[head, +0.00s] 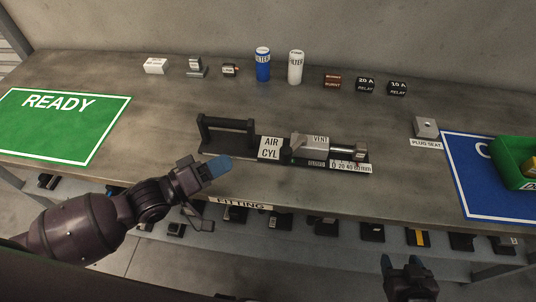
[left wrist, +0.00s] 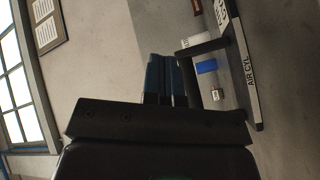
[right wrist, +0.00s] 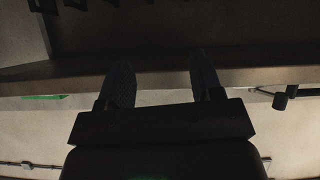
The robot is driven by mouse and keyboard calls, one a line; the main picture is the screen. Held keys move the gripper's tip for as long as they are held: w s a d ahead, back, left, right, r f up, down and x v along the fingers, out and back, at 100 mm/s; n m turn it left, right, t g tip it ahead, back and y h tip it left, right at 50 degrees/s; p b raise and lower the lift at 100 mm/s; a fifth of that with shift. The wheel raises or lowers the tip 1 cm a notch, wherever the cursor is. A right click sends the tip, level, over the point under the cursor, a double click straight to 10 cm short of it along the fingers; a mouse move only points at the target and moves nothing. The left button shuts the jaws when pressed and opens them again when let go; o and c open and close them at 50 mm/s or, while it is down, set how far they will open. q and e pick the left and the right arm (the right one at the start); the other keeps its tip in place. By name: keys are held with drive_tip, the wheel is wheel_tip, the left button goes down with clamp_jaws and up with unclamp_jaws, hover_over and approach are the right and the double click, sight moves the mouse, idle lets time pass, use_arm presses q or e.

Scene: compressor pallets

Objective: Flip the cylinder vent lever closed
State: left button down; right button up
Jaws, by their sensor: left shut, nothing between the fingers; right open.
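The air cylinder unit (head: 312,146) sits on a dark base in the middle of the bench, beside an "AIR CYL" label (head: 270,148) and a black handle frame (head: 226,131). My left gripper (head: 219,167) is shut and empty, in front of the frame and left of the cylinder. Its shut fingers (left wrist: 158,78) show in the left wrist view. My right gripper (head: 403,265) is open and empty, low in front of the bench.
Filters (head: 263,65), relays (head: 366,86) and small parts line the back of the bench. A green READY mat (head: 62,124) is at left. A plug seat (head: 426,128), a blue mat (head: 478,190) and a green bin (head: 511,165) are at right. A lower shelf holds several dark parts.

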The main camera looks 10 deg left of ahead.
sight(295, 146)
use_arm(q)
drive_tip(key=shift+w+a+f+n+g+h+b, duration=0.25)
drive_tip(key=shift+a+f+n+g+h+b, duration=0.1)
drive_tip(key=shift+f+n+g+b, duration=0.25)
drive_tip(key=shift+w+a+f+n+g+h+b, duration=0.2)
drive_tip(key=shift+a+f+n+g+h+b, duration=0.15)
drive_tip(key=shift+b, duration=0.3)
drive_tip(key=shift+w+a+f+n+g+b, duration=0.15)
drive_tip(key=shift+w+a+n+g+b, duration=0.2)
drive_tip(key=shift+a+n+b, duration=0.25)
drive_tip(key=shift+w+a+n+h, duration=0.15)
drive_tip(key=shift+a+n+h, duration=0.15)
drive_tip(key=shift+a+n, duration=0.25)
use_arm(e)
drive_tip(key=shift+g, duration=0.4)
drive_tip(key=f, duration=0.3)
drive_tip(key=s+f, duration=0.1)
drive_tip(key=f, duration=0.1)
drive_tip(key=shift+a+f, duration=0.25)
drive_tip(key=shift+f, duration=0.05)
use_arm(q)
drive_tip(key=shift+d, duration=0.1)
use_arm(e)
drive_tip(key=shift+w, duration=0.1)
